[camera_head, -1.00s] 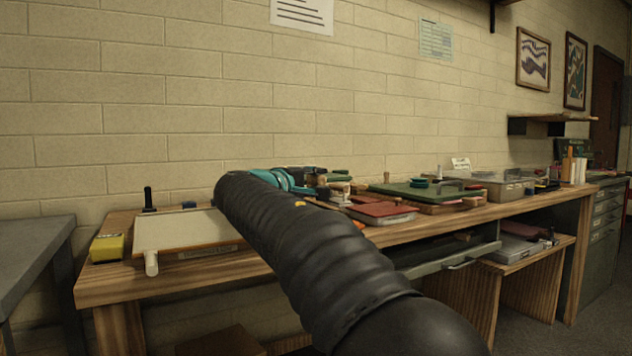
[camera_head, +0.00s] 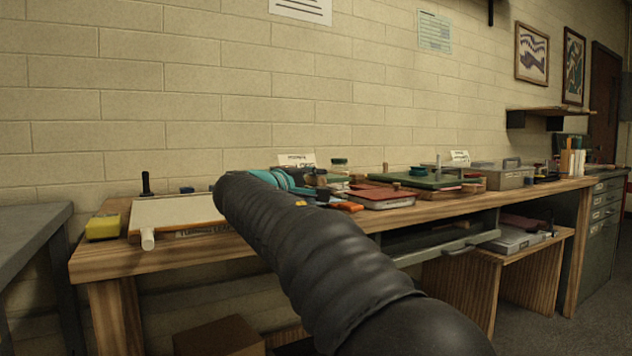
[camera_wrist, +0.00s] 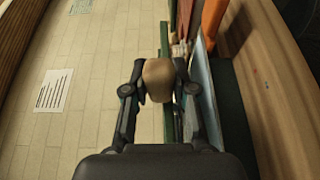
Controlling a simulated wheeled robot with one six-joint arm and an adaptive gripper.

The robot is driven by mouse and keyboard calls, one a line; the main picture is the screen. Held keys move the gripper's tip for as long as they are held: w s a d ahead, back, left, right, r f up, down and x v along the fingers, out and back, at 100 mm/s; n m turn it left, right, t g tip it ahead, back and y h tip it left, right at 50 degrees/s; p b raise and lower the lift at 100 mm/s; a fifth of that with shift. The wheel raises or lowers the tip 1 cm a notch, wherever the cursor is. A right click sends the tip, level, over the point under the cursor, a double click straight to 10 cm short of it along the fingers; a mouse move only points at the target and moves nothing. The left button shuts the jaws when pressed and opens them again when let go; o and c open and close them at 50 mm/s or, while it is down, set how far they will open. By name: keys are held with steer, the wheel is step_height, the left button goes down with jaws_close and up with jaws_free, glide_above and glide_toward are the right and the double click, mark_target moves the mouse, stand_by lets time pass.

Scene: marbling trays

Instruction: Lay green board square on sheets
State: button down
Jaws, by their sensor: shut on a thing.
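A dark green board (camera_head: 428,182) lies flat towards the right of the wooden bench, with a teal round piece and an upright post on or by it. A flat cream surface (camera_head: 180,212), perhaps sheets, lies at the bench's left end. My gripper (camera_head: 320,181) is above the middle of the bench, partly hidden behind my arm. In the wrist view my gripper (camera_wrist: 158,82) is shut on a rounded tan wooden knob (camera_wrist: 158,76). What the knob belongs to is hidden. Green strips show beyond it, but I cannot tell whether they are the board.
A red-topped tray (camera_head: 383,197) and an orange piece (camera_head: 346,207) lie near my gripper. A lidded jar (camera_head: 339,165) stands behind. A grey metal box (camera_head: 503,175) is further right. A yellow block (camera_head: 103,227) sits at the left end. An open drawer (camera_head: 440,248) juts out below.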

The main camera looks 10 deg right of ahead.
steer(key=shift+f+b, duration=1.6)
steer(key=shift+f, duration=0.4)
steer(key=shift+c, duration=1.9)
jaws_free()
steer(key=shift+r, duration=0.1)
steer(key=shift+r+p, duration=2.85)
steer(key=shift+r, duration=0.6)
